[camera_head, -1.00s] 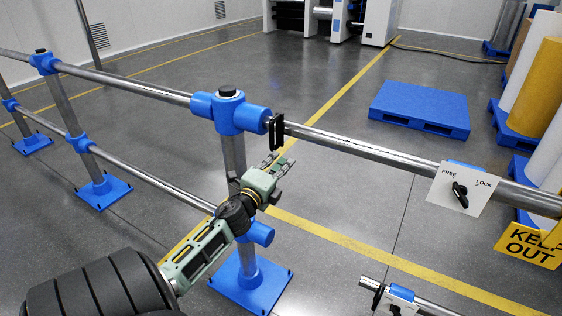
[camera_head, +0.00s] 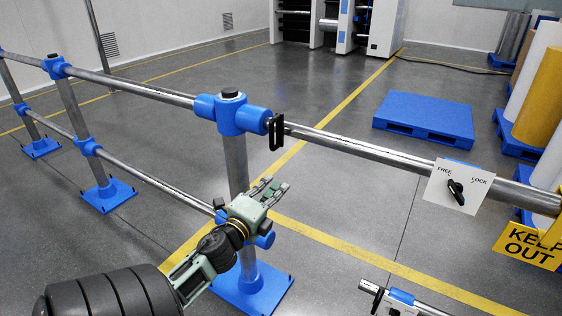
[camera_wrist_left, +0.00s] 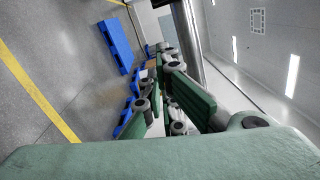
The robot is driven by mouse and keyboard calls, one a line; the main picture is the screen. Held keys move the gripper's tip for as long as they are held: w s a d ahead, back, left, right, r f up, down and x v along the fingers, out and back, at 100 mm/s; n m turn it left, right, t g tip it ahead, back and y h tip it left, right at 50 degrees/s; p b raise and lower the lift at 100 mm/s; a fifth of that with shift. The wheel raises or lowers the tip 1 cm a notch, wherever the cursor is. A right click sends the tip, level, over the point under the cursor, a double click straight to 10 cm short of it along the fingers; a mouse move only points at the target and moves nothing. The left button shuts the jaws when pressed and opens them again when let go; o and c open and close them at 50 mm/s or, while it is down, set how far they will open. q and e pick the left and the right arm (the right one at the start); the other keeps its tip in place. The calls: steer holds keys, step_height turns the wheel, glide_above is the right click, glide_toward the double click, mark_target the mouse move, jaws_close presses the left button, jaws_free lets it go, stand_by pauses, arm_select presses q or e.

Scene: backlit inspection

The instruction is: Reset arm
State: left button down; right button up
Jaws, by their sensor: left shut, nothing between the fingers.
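My left gripper (camera_head: 272,190) is in the middle of the head view, in front of the blue-footed rail post (camera_head: 236,165). It is shut with nothing between its fingers, and its tips point up and to the right. It is below the upper rail and apart from the black latch bracket (camera_head: 276,131). In the left wrist view the green finger pads of the left gripper (camera_wrist_left: 176,100) fill the middle. My right gripper is not in view.
A steel upper rail (camera_head: 365,151) runs across the scene, with a white FREE/LOCK plate (camera_head: 446,188) and black knob on it. A yellow KEEP OUT sign (camera_head: 528,246) hangs at right. A blue pallet (camera_head: 424,110) lies on the floor behind. A short lower rail (camera_head: 412,301) is at the bottom.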

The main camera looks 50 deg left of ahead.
arm_select(q)
steer(key=s+d+f+n+g, duration=0.1)
steer(key=s+f+n+g, duration=0.15)
steer(key=f, duration=0.95)
steer(key=s+f+n+g, duration=0.2)
steer(key=f+n+g, duration=0.1)
steer(key=f, duration=0.9)
steer(key=s+d+f+n+g+h, duration=0.1)
steer(key=s+d+f+n+g, duration=0.2)
steer(key=f, duration=0.5)
steer(key=s+d+f+h, duration=0.1)
steer(key=s+d+f, duration=0.3)
steer(key=f, duration=0.5)
steer(key=s+d+f+n+g+h, duration=0.1)
steer(key=s+d+f+n+g, duration=0.1)
steer(key=s+d+f, duration=0.4)
steer(key=s+d+f+n+g+h, duration=0.1)
steer(key=s+d+f+g, duration=0.2)
steer(key=s+d+f, duration=0.4)
steer(key=s+d+f+n+g+h, duration=0.1)
steer(key=s+d+f, duration=0.5)
steer(key=s, duration=0.9)
steer(key=shift+s+d+f+n+g+h, duration=0.15)
steer(key=shift+s+f+n+g+h, duration=0.3)
steer(key=shift+n+g, duration=0.5)
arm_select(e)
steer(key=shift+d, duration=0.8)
